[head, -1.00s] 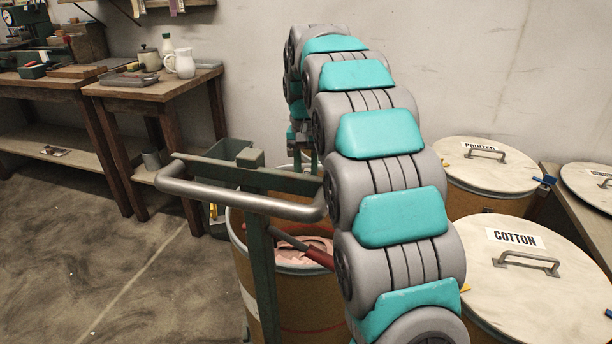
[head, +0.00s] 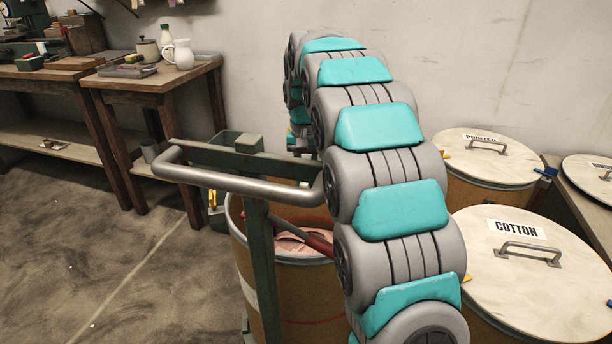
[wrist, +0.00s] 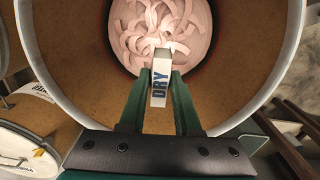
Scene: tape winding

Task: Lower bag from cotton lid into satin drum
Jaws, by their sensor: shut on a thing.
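My gripper (wrist: 161,80) is shut on a small white bag (wrist: 159,92) marked DRY. It holds the bag over the open drum (wrist: 75,45), whose brown wall and pale rim surround it in the wrist view. Pale pink ribbons (wrist: 165,25) lie at the drum's bottom. I cannot tell the bag's exact height above them. In the head view, the open drum (head: 300,315) stands behind a metal handle, with pink stuff inside; no label on it is readable. The cotton lid (head: 480,275) has a label and handle, and no bag shows on it.
A trolley handle (head: 240,187) on a green post stands in front of the open drum. A closed drum with the printed lid (head: 465,167) stands behind the cotton one. Wooden tables (head: 170,85) line the left wall. The floor at left is clear.

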